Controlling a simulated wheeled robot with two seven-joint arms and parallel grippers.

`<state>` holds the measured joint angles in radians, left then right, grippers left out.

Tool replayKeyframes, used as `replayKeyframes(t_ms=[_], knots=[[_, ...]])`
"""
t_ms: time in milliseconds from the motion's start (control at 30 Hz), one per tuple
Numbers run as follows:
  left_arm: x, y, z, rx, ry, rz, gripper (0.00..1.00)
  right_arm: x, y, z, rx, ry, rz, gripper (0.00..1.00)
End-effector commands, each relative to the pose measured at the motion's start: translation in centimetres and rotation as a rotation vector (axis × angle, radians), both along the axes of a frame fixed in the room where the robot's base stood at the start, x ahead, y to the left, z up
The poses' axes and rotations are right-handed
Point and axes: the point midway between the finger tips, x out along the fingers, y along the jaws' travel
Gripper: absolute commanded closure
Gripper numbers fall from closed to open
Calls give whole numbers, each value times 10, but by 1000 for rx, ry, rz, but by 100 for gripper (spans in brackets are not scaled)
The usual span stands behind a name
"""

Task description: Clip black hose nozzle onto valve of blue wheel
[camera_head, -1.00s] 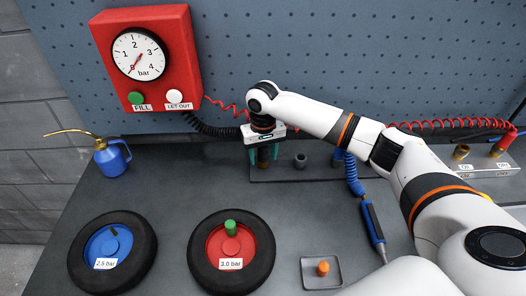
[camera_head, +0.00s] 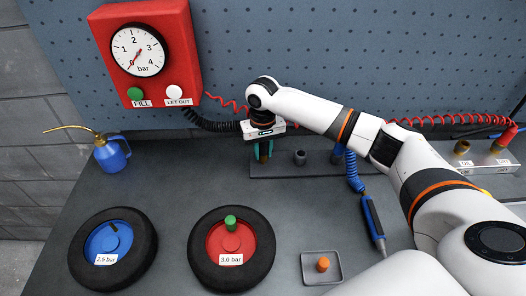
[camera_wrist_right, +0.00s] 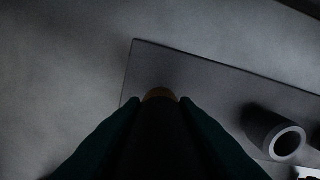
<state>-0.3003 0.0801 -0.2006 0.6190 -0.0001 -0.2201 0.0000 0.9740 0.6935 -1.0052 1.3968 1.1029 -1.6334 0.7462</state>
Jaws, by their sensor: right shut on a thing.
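The blue wheel (camera_head: 97,245) with a black tyre lies flat at the front left, labelled 2.5 bar. Its short dark valve (camera_head: 113,229) stands near the hub. My right gripper (camera_head: 263,152) is at the left end of the dark rack (camera_head: 330,167), far to the right of and behind the blue wheel. It is shut on the black hose nozzle, whose dark body (camera_wrist_right: 160,135) and brass tip (camera_wrist_right: 160,93) show between the teal fingers in the right wrist view. I cannot tell whether the nozzle is clear of the rack. My left gripper is not in view.
A red wheel (camera_head: 212,240) with a green-capped valve lies between. A tray (camera_head: 310,279) holds an orange cap. The black coiled hose (camera_head: 215,124) runs from the red gauge box (camera_head: 185,60); a blue oil can (camera_head: 111,153) stands left.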

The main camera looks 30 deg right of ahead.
Motion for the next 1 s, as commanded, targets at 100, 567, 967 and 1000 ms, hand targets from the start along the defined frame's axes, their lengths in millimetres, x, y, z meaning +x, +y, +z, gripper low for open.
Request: replayKeyframes(t_ms=[100, 567, 967, 1000], knots=[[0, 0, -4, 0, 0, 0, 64, 1, 0, 22, 2, -5, 0, 99], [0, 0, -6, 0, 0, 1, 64, 0, 0, 94, 1, 0, 0, 99], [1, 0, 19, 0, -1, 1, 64, 0, 0, 113, 0, 1, 0, 99], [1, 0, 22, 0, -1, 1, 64, 0, 0, 114, 0, 1, 0, 99]])
